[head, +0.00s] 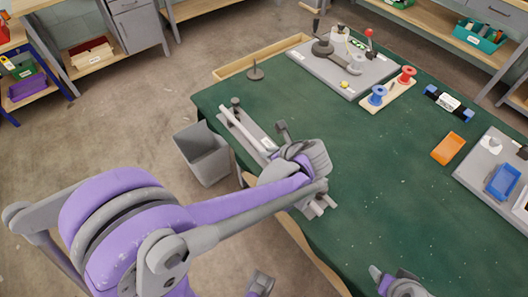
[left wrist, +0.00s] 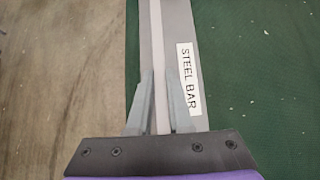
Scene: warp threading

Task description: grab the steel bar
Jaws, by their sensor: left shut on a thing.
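The steel bar (head: 240,128) is a long, thin, pale bar lying along a grey holder (head: 262,132) near the left edge of the green table. In the left wrist view the bar (left wrist: 156,40) runs straight up the picture, beside a white label (left wrist: 188,75) reading STEEL BAR. My left gripper (left wrist: 157,88) is shut on the bar, one finger on each side of it. In the head view my left wrist hides part of the bar and the fingertips. Part of my right arm's end (head: 400,286) shows at the bottom edge; its fingers are unclear.
A grey bin (head: 203,155) stands on the floor left of the table (head: 340,200). At the back are a grey board (head: 318,67) with tools and blue and red spools (head: 377,95). An orange tray (head: 448,148) lies to the right. The table's middle is clear.

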